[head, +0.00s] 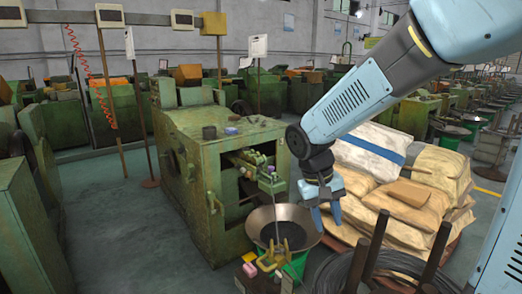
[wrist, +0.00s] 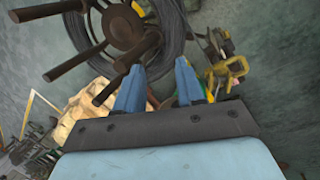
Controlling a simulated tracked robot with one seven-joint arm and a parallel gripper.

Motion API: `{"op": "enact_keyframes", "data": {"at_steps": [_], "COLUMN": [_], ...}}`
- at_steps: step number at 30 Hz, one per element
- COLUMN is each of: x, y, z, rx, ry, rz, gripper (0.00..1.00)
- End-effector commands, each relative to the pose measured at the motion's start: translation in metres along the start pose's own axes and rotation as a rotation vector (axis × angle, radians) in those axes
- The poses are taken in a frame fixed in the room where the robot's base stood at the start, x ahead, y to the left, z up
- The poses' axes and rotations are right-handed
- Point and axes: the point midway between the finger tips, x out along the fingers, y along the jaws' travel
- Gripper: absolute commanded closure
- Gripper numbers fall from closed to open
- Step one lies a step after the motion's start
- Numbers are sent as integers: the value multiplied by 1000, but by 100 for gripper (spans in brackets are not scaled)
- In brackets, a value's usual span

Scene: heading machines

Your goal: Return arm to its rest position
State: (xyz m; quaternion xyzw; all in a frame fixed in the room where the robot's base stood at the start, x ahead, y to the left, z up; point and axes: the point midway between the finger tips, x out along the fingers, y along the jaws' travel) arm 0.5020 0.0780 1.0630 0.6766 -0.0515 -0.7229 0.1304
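My gripper (head: 326,212) hangs from my light blue arm at the middle right of the head view. It points down, in front of the stacked sacks and just right of a wide metal pan. Its two blue fingers are apart with nothing between them. In the wrist view the fingers (wrist: 160,88) also stand apart and empty, with the floor and a wire coil beyond them.
A green machine (head: 215,150) stands left of my gripper. The pan (head: 257,222) holds dark material. Pale sacks (head: 390,170) lie behind my arm. A dark wire coil with posts (head: 385,265) is at the front right. Open floor (head: 120,220) lies to the left.

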Motion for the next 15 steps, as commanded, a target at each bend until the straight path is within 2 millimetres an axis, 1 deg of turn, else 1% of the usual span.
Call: {"op": "enact_keyframes", "data": {"at_steps": [1,6,15], "x": [-7,-24,-52], "y": [9,33,66], "z": [6,26,67], "rx": [15,47,102], "ry": [25,107,279], "rz": [-30,-113,-209], "gripper": [62,62,62]}}
